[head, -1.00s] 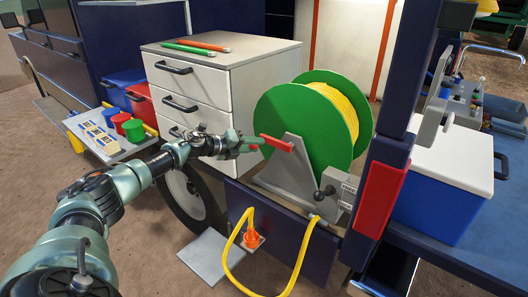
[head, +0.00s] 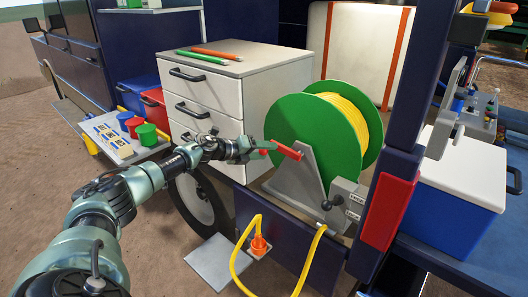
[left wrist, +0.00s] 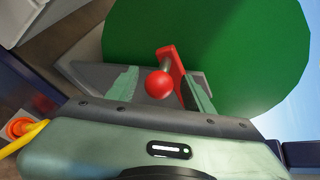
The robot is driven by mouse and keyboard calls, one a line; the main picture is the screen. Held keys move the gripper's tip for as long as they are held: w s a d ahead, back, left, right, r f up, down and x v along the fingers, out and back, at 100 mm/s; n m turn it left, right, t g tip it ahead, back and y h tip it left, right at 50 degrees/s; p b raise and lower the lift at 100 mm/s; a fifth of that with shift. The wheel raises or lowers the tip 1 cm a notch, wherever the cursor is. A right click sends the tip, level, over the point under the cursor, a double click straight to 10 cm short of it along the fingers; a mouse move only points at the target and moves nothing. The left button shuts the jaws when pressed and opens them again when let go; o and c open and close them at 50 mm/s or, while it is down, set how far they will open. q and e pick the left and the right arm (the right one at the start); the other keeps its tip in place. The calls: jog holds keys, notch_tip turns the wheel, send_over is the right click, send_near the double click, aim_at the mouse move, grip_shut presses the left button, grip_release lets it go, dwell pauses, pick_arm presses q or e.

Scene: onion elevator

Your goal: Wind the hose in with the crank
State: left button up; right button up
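The hose reel (head: 308,128) has a green side disc and stands on a grey bracket. Yellow hose (head: 350,110) is wound on it; a loose length (head: 302,268) hangs in front by an orange fitting (head: 259,245). The red crank (head: 287,150) sits on the reel's near side. My left gripper (head: 264,148) is at the crank's handle. In the left wrist view its fingers (left wrist: 160,92) are apart, with the round red knob (left wrist: 158,84) between them and a gap visible on each side. The crank arm (left wrist: 172,60) shows behind the knob. My right gripper is out of view.
A white drawer cabinet (head: 212,98) with two pencil-like sticks on top stands left of the reel. A dark blue post (head: 412,100) with a red panel (head: 388,210) rises at right, beside a blue cooler (head: 450,205). A small tray of cups (head: 112,140) is at left.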

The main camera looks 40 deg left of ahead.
pick_arm(q)
jog(key=shift+s+a+r, duration=0.1)
jog(key=shift+s+a, duration=0.2)
jog(key=shift+s, duration=0.2)
jog(key=b+v, duration=0.2)
jog(key=v, duration=0.4)
jog(key=shift+d+b, duration=0.1)
jog(key=shift+b, duration=0.3)
jog(key=shift+s+r, duration=0.15)
jog(key=shift+s, duration=0.2)
